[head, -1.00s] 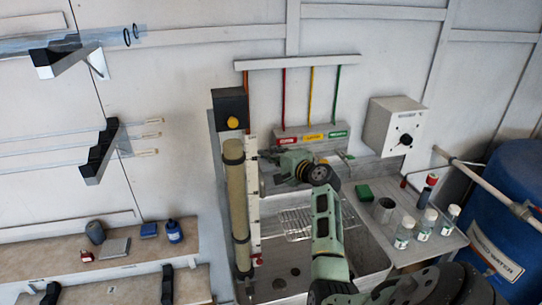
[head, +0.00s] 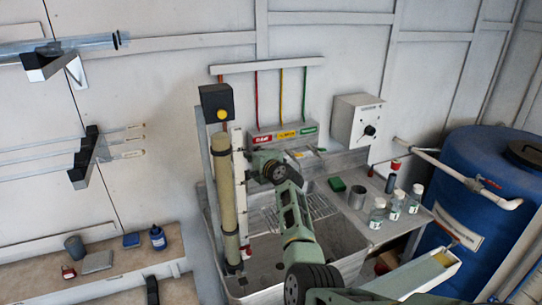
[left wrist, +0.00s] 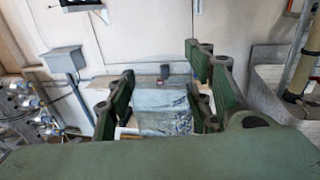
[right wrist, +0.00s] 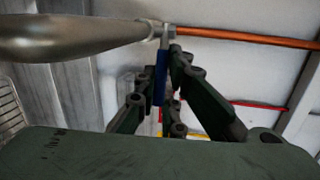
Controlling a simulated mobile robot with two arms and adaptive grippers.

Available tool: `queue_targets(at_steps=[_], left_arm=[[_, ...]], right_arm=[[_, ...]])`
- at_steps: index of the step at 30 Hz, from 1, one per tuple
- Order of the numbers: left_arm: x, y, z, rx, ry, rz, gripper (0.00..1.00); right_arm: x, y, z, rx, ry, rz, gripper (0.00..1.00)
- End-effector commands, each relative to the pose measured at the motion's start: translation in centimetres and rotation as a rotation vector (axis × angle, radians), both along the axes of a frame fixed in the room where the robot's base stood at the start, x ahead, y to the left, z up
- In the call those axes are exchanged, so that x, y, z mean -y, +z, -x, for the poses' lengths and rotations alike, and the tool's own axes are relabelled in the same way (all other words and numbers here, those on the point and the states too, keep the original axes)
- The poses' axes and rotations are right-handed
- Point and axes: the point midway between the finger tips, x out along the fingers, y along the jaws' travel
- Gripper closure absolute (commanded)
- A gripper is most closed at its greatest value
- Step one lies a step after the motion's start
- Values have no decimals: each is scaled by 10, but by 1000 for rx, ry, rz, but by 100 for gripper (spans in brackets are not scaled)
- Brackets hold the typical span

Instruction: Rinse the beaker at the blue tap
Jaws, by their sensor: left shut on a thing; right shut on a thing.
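My right gripper (right wrist: 168,95) is shut on the blue tap lever (right wrist: 161,72), which stands upright between its fingers. The metal tap spout (right wrist: 75,37) runs to the left above it. In the head view my right gripper (head: 256,162) is at the back of the sink (head: 262,258), in front of the coloured labels; the arm hides the tap there. My left gripper (left wrist: 165,105) is shut on a pale, see-through thing that looks like the beaker (left wrist: 162,122). Its outline is faint, and its contents cannot be told. The left gripper is not visible in the head view.
A shelf (head: 105,272) with small containers is at the left. A tall tan column (head: 226,195) stands at the sink's left side. Several small bottles, a grey cup (head: 357,197) and a green block (head: 337,184) stand on the right-hand ledge. A blue barrel (head: 475,175) stands farther right.

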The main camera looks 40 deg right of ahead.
Motion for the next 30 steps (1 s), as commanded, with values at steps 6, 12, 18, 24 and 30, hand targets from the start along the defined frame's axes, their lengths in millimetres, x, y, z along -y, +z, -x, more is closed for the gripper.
queue_targets(at_steps=[6,12,18,24,30], left_arm=[[0,1,0,0,1,0,79],[0,1,0,1,0,0,79],[0,1,0,1,0,0,79],[0,1,0,1,0,0,79],[0,1,0,1,0,0,79]], right_arm=[[-6,-5,-2,-10,1,6,100],[-6,-5,-2,-10,1,5,85],[-5,-3,-2,-5,0,4,72],[-5,-2,-2,-2,-1,2,72],[-5,0,3,0,-1,2,72]])
